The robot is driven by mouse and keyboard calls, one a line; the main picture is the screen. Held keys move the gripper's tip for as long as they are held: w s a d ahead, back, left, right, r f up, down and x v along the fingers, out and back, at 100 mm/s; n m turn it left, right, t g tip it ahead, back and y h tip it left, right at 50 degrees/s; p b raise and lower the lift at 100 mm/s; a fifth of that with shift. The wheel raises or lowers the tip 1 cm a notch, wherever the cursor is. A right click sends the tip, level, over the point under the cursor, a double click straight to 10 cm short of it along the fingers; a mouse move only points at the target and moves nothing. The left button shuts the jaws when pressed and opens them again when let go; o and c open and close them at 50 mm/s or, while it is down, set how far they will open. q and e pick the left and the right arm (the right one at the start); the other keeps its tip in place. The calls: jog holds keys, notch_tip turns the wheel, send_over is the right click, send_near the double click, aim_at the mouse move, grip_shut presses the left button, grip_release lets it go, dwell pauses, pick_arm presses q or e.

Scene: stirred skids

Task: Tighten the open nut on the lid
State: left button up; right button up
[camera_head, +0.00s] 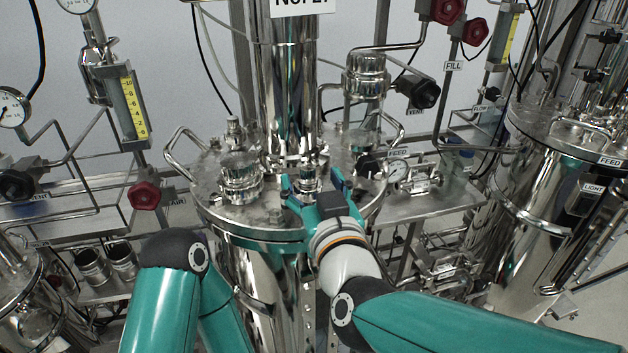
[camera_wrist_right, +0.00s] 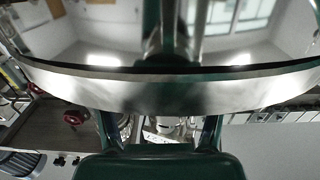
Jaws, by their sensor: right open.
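The round steel lid (camera_head: 238,213) tops the central vessel in the head view, with several nuts and fittings on it. My right gripper (camera_head: 311,181) reaches over its front part from the lower right. Its teal fingers are open, one on each side of a small upright metal fitting (camera_head: 307,176). I cannot tell whether they touch it, or whether it is the open nut. In the right wrist view the open fingers (camera_wrist_right: 160,128) show below a large curved polished rim (camera_wrist_right: 190,92). My left arm shows at the lower left, but its gripper is not visible.
A tall steel column (camera_head: 289,100) rises from the lid close behind my right gripper. A loop handle (camera_head: 183,150) sticks out at the lid's left. Another vessel (camera_head: 540,200) stands at the right.

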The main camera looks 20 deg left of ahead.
jog(key=shift+s+a, duration=0.15)
jog(key=shift+a, duration=0.1)
jog(key=shift+c, duration=1.1)
jog(key=c, duration=0.9)
jog(key=shift+a+r+m+t+h+p, duration=0.15)
jog(key=shift+r+m+t+h+p, duration=0.2)
jog(key=shift+h+p, duration=0.4)
jog(key=shift+c, duration=0.2)
jog(key=shift+f+m+t+h+p, duration=0.1)
jog(key=shift+m+t+h+p, duration=0.25)
jog(key=shift+m+h+p, duration=0.35)
jog(key=shift+f+m+t+h, duration=0.15)
jog(key=shift+m+t+h, duration=0.2)
jog(key=shift+h, duration=0.2)
jog(key=o, duration=1.2)
jog(key=shift+c, duration=0.2)
